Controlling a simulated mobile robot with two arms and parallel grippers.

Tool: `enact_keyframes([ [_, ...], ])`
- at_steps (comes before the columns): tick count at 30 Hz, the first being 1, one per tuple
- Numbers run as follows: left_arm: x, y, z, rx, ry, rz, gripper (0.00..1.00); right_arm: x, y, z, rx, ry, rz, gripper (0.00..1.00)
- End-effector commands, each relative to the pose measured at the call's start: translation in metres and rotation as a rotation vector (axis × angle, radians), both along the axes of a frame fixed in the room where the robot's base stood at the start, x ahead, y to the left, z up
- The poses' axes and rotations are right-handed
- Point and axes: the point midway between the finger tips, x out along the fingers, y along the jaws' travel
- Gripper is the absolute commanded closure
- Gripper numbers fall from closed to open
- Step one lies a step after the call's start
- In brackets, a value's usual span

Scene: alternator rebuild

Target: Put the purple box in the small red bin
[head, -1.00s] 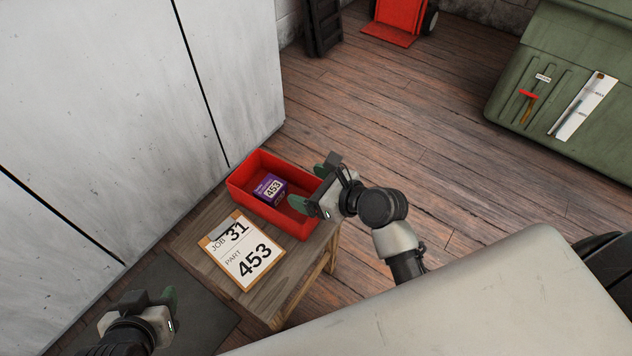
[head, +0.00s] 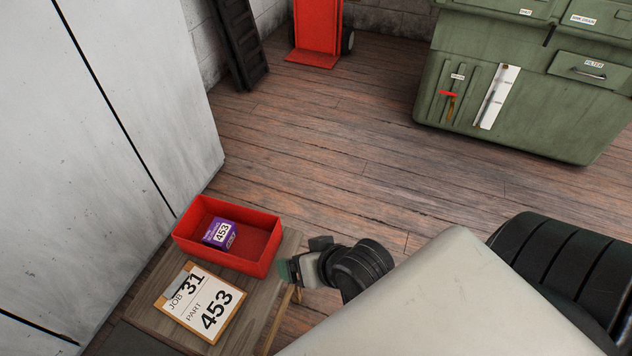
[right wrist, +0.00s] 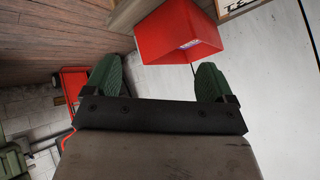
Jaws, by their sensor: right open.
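The bin stands on a small wooden table. My right gripper (head: 288,270) is beside the bin's right end, outside it and partly hidden by its own wrist. In the right wrist view my right gripper (right wrist: 155,82) is open and empty, with its green fingers spread. The red bin (right wrist: 180,55) shows beyond the fingers there, with a small bit of purple in it. My left gripper is out of view.
A clipboard (head: 201,303) reading job 31, part 453 lies on the wooden table (head: 255,305) in front of the bin. A grey cabinet (head: 110,150) stands at left. A green cabinet (head: 520,80) and red hand truck (head: 318,30) stand behind open floor.

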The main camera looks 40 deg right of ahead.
Motion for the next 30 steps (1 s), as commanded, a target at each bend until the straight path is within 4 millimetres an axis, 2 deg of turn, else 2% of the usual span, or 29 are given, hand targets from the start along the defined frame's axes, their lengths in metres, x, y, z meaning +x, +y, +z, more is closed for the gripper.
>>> enact_keyframes([
  [3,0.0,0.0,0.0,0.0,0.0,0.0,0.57,-0.012,-0.006,0.003,-0.212,-0.028,0.163,0.15],
  [8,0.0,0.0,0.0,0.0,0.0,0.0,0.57,-0.019,-0.009,0.006,-0.35,-0.041,0.275,0.15],
  [25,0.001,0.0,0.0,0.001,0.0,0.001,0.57,-0.019,-0.01,0.006,-0.366,-0.041,0.288,0.15],
  [30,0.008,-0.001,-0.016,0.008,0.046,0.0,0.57,-0.012,-0.008,-0.01,-0.366,0.004,0.296,0.15],
])
